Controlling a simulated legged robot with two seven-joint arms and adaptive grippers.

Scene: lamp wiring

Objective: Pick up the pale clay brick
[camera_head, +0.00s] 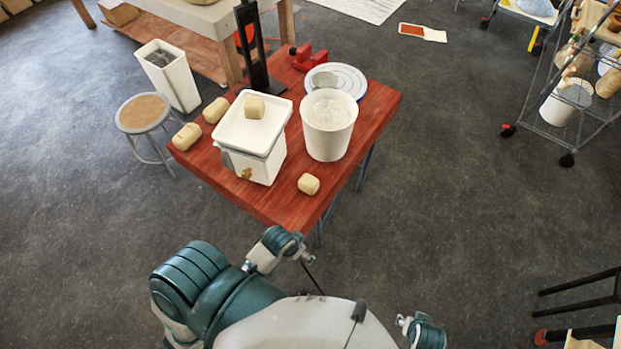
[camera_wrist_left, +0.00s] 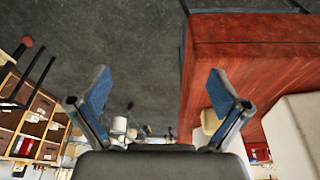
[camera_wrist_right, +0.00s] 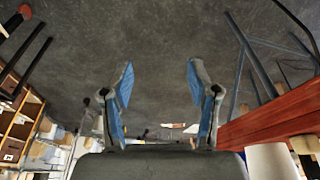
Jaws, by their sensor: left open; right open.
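Several pale clay bricks show in the head view. One brick (camera_head: 308,184) lies on the red table near its front edge, one (camera_head: 254,107) sits on a white lidded box (camera_head: 262,165), and two (camera_head: 215,110) (camera_head: 186,136) lie left of the box. My right gripper (camera_wrist_right: 160,85) is open and empty, over the floor beside the table. Neither gripper's fingers show clearly in the head view.
A white bucket of pale material (camera_head: 329,140) stands right of the box. A round disc (camera_head: 350,77), a red clamp (camera_head: 304,57) and a black upright (camera_head: 252,50) are behind. A stool (camera_head: 144,112) stands left. The floor right of the table is clear up to a wire rack (camera_head: 575,115).

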